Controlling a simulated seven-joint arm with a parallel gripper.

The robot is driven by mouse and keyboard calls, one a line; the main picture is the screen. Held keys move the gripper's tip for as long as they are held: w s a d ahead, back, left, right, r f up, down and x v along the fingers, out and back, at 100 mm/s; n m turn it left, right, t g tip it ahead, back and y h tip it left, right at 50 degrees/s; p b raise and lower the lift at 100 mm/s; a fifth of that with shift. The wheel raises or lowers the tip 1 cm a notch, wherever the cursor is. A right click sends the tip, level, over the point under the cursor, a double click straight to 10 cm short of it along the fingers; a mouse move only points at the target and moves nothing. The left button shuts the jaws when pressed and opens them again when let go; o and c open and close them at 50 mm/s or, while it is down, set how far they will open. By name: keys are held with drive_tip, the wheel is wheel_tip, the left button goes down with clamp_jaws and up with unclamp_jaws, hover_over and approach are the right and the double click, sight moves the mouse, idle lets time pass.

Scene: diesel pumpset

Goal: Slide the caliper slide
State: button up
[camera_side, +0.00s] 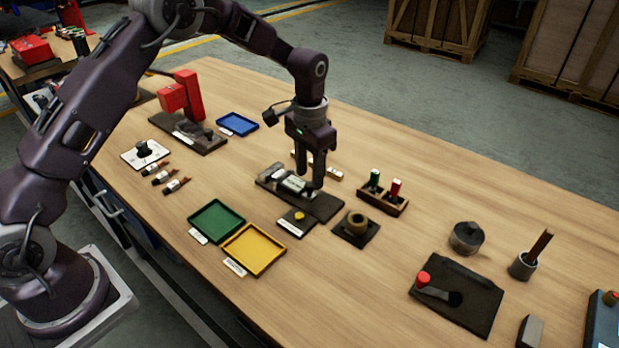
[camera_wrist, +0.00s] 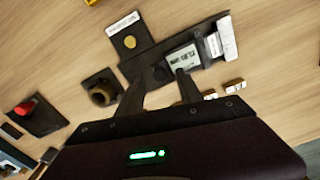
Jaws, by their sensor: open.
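The caliper fixture is a long dark base (camera_side: 322,207) near the middle of the table, with a pale labelled block (camera_side: 293,184) on it. In the wrist view the dark base (camera_wrist: 137,68) runs diagonally, with the labelled block (camera_wrist: 184,58) and a white end piece (camera_wrist: 228,38) toward its upper right. Which piece is the caliper slide is hard to tell. My gripper (camera_side: 313,184) points down over the base, right of the labelled block. In the wrist view my gripper (camera_wrist: 160,88) has its fingers apart, with a dark round part between them; contact is unclear.
A plate with a yellow button (camera_side: 299,216) adjoins the base's near side. A brass ring on a dark pad (camera_side: 356,224) and a rack with green and red plugs (camera_side: 382,197) stand to the right. Green (camera_side: 217,205) and yellow (camera_side: 227,247) trays lie at front left.

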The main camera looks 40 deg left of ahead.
wheel_tip(320, 180, down, 2)
drive_tip(key=shift+f, duration=0.15)
clamp_jaws()
idle(1.4)
